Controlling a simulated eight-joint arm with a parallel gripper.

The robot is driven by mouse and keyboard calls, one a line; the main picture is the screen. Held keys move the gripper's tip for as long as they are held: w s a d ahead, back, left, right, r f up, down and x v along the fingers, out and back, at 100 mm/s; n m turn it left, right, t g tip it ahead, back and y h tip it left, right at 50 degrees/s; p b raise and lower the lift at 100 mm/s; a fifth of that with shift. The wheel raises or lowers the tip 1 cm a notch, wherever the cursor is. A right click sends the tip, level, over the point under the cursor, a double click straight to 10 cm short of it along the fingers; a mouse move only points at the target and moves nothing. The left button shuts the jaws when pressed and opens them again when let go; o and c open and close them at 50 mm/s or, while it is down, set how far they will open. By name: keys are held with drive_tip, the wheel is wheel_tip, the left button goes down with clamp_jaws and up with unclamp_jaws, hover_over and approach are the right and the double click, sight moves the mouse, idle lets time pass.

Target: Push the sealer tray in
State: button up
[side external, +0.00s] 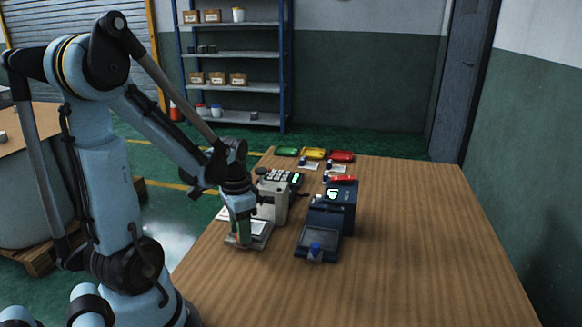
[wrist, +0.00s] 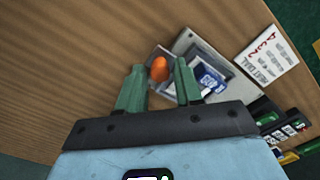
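A beige machine (side external: 273,200) stands at the table's left edge, with a grey tray (side external: 262,237) out in front. I cannot tell for sure which is the sealer. My gripper (side external: 239,236) is over the beige machine's tray. In the wrist view its green fingers (wrist: 160,85) are apart, with an orange knob (wrist: 159,68) seen between their tips. The grey tray (wrist: 158,52) lies behind them, partly hidden; contact is unclear.
A keypad (side external: 279,175) sits at the beige machine. A white card (wrist: 267,53) with red lettering lies on the table. Green (side external: 287,151), yellow (side external: 313,153) and red (side external: 342,156) bins stand at the far edge. The table's right side (side external: 430,240) is clear.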

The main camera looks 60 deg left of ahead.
clamp_jaws()
drive_tip(key=shift+w+a, duration=1.4)
drive_tip(key=shift+a, duration=0.05)
drive_tip(key=shift+o, duration=1.5)
unclamp_jaws()
